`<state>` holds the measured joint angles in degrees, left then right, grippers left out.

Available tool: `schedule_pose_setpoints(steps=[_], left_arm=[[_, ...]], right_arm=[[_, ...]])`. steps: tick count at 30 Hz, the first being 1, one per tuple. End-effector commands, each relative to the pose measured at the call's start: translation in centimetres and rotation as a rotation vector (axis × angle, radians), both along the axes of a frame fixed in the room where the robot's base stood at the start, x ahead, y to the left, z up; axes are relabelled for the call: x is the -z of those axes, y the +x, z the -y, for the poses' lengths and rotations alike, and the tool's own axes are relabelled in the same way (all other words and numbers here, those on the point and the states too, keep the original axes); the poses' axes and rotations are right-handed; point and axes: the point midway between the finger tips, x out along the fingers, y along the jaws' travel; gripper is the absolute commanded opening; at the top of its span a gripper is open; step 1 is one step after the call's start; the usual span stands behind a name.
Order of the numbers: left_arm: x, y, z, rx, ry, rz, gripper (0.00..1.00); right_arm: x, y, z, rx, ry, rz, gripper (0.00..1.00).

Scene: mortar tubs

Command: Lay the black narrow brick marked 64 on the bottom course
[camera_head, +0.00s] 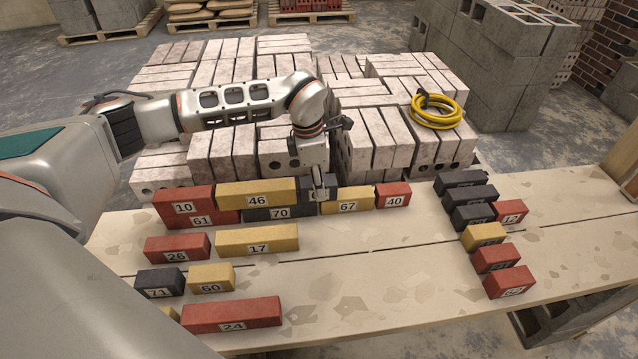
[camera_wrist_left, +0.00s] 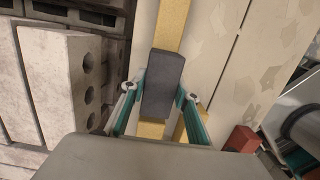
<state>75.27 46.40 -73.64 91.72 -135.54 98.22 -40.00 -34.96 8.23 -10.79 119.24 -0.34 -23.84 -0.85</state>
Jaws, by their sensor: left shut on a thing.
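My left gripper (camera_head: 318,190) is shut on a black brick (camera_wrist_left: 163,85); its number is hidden. In the head view the held brick (camera_head: 305,186) is at upper-course height, right of the yellow brick 46 (camera_head: 257,194), over where the black brick 70 (camera_head: 280,213) and the yellow brick 67 (camera_head: 347,207) come together. I cannot tell whether it touches them. The lower course runs from the red brick 61 (camera_head: 201,219) through 70 and 67 to the red brick 40 (camera_head: 392,200). No mark 64 is readable. My right gripper is not in view.
Red brick 10 (camera_head: 184,207) tops 61. Loose bricks 26 (camera_head: 177,253), 17 (camera_head: 257,247), 71, 60 and 24 (camera_head: 232,325) lie nearer. Black, red and yellow bricks (camera_head: 485,236) lie at the right. The plank's middle is clear. Pale blocks and a yellow hose (camera_head: 437,122) stand behind.

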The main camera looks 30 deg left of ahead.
Motion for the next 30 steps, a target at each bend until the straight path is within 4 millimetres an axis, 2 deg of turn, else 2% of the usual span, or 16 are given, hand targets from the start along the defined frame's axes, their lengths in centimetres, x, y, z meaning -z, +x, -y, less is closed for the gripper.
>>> schedule_pose_setpoints(steps=[9, 10, 12, 23, 26, 30], left_arm=[[0.0, 0.1, 0.0, 0.0, 0.0, 0.004, 0.0], [0.1, 0.0, 0.0, 0.0, 0.0, 0.002, 0.35], [0.1, 0.0, 0.0, 0.0, 0.0, 0.002, 0.47], [-0.1, 0.1, 0.0, 0.0, 0.0, 0.002, 0.47], [-1.2, 0.1, -0.1, -0.001, 0.001, 0.007, 0.47], [-3.7, 0.0, -0.4, -0.002, 0.002, 0.009, 0.47]], right_arm=[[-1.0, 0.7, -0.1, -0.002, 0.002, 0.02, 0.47], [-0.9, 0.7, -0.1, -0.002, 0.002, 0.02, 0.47], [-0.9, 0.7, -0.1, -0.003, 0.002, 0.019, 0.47], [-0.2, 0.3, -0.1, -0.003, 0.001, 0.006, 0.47], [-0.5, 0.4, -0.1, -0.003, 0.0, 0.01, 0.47], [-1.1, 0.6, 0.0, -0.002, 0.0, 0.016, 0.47]])
